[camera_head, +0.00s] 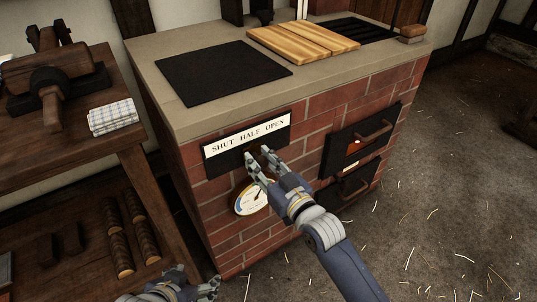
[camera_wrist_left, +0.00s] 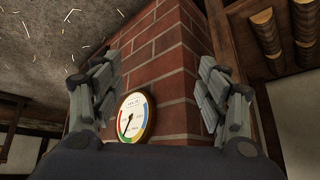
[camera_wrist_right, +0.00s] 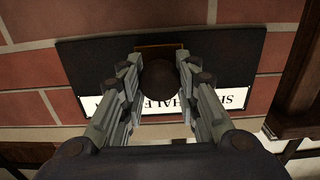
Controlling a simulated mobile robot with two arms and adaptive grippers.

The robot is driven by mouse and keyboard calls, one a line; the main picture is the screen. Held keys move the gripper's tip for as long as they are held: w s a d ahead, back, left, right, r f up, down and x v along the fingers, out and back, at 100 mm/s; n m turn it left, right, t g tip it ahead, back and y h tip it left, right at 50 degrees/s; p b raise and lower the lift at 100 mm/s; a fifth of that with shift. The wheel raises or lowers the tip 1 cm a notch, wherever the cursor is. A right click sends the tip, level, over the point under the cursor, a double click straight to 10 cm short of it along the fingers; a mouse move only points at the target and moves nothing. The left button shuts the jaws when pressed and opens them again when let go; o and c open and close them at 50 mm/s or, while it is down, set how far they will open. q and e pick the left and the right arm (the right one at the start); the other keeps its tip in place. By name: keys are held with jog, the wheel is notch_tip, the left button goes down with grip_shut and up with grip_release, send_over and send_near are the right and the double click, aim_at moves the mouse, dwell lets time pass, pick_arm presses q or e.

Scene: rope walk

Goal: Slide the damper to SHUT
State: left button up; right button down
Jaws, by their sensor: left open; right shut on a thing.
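The damper plate (camera_head: 215,165) is a black panel on the brick front, with a white strip (camera_head: 248,135) reading SHUT, HALF, OPEN from left to right. My right gripper (camera_head: 258,160) is at the plate, below HALF. In the right wrist view, where the strip appears upside down, my right gripper (camera_wrist_right: 158,82) is shut on the dark round damper knob (camera_wrist_right: 160,78), which is in line with HALF. The knob is hidden in the head view. My left gripper (camera_head: 190,282) is low at the bottom edge, open and empty, away from the damper; it faces the brickwork in the left wrist view.
A round gauge (camera_head: 250,198) is below the plate, partly behind my right gripper. Black oven doors (camera_head: 357,140) with handles are to its right. A wooden bench (camera_head: 130,135) with a folded cloth (camera_head: 112,117) stands at left. The floor at right is open, with scattered straw-like bits.

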jog(key=s+a+p, duration=0.2)
jog(key=a, duration=0.1)
jog(key=shift+s+r, duration=0.1)
jog(key=shift+r, duration=0.05)
jog(key=s+a, duration=0.1)
jog(key=s+a+p, duration=0.1)
jog(key=a, duration=0.1)
jog(key=shift+s, duration=0.15)
pick_arm(q)
jog(key=s+a+f+g, duration=0.1)
jog(key=s+f+g, duration=0.2)
jog(key=s, duration=0.2)
jog(key=shift+s+a+g+y, duration=0.3)
jog(key=shift+s+a+y, duration=0.05)
jog(key=shift+a+y, duration=0.05)
pick_arm(e)
jog(key=shift+a+f, duration=0.15)
jog(key=shift+f, duration=0.1)
pick_arm(q)
jog(key=shift+f, duration=0.1)
pick_arm(e)
jog(key=c, duration=1.4)
grip_release()
jog(key=shift+s, duration=0.1)
jog(key=shift+o, duration=1)
jog(key=shift+a+r, duration=0.1)
pick_arm(q)
jog(key=shift+a, duration=0.1)
